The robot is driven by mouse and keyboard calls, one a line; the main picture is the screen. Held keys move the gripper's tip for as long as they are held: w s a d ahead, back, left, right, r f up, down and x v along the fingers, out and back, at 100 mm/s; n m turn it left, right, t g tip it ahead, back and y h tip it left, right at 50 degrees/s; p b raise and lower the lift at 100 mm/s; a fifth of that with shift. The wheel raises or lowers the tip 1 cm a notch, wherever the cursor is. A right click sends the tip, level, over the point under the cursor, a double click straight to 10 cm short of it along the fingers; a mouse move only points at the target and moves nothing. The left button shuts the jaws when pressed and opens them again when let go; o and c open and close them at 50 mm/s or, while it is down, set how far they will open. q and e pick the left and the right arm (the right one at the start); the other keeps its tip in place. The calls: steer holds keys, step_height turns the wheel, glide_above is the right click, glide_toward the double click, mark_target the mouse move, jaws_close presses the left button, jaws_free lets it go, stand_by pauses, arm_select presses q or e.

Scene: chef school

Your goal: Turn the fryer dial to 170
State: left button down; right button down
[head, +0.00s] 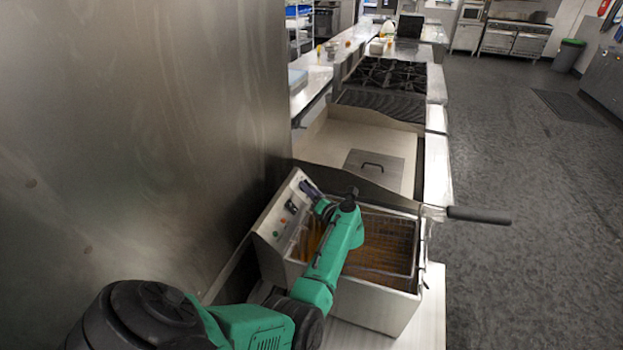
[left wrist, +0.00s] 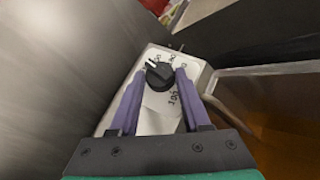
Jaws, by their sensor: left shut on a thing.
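The fryer (head: 372,304) stands in the lower middle of the head view, with a sloped control panel (head: 272,228) on its left side. The black round dial (left wrist: 160,76) sits on the light panel face in the left wrist view. Its white mark points to the upper left; the printed numbers around it are too small to read surely. My left gripper (head: 311,190) is over the panel's upper end. Its purple fingers stand on either side of the dial and are shut on it (left wrist: 161,74). The dial is hidden in the head view. My right gripper is not in view.
A fryer basket (head: 392,240) sits in the brown oil beside the panel, its black handle (head: 478,215) sticking out right. A steel wall (head: 140,110) rises close on the left. The floor at right is clear.

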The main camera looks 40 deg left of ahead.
arm_select(q)
steer(key=shift+s+a+r+m+t+h+p, duration=0.1)
steer(key=shift+r+m+t+h+p, duration=0.2)
steer(key=shift+m+h+p, duration=0.25)
steer(key=shift+s+r+m+t+h+p, duration=0.1)
steer(key=shift+r+m+t+h+p, duration=0.3)
steer(key=shift+p, duration=0.3)
steer(key=shift+f+m+h, duration=0.25)
steer(key=shift+m, duration=0.3)
steer(key=m+h, duration=0.2)
steer(key=shift+s+a+m+t, duration=0.15)
steer(key=shift+a+m+t, duration=0.15)
steer(key=shift+t, duration=0.1)
steer(key=shift+a+r+m+h, duration=0.1)
steer(key=shift+r+m+h, duration=0.1)
steer(key=shift+m+h, duration=1.5)
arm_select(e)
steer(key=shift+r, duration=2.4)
arm_select(q)
steer(key=shift+c, duration=2.1)
jaws_free()
steer(key=shift+o, duration=0.3)
steer(key=shift+f, duration=0.1)
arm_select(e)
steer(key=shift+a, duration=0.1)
